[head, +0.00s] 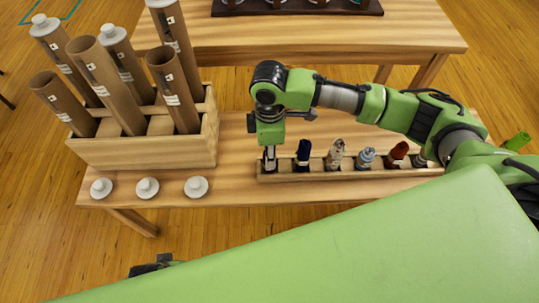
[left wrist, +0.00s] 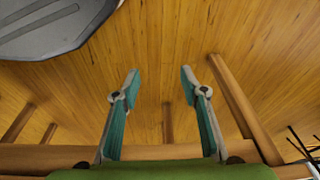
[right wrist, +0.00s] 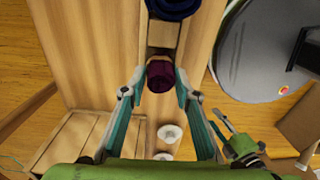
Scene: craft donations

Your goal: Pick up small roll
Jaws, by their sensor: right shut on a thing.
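The small roll, dark maroon with a tan band (right wrist: 160,76), sits between the fingertips of my right gripper (right wrist: 158,84) in the right wrist view. The gripper is shut on it. In the head view my right gripper (head: 270,158) points down at the left end compartment of the long wooden tray (head: 340,177), and hides most of the roll. Whether the roll touches the tray floor cannot be told. My left gripper (left wrist: 158,82) is open and empty over the floor in the left wrist view.
A dark blue roll (head: 303,153) stands in the neighbouring compartment, with several other rolls to its right. A wooden crate (head: 145,152) with several capped and open cardboard tubes stands at left. Three white caps (head: 148,188) lie before it. Another table (head: 300,40) stands behind.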

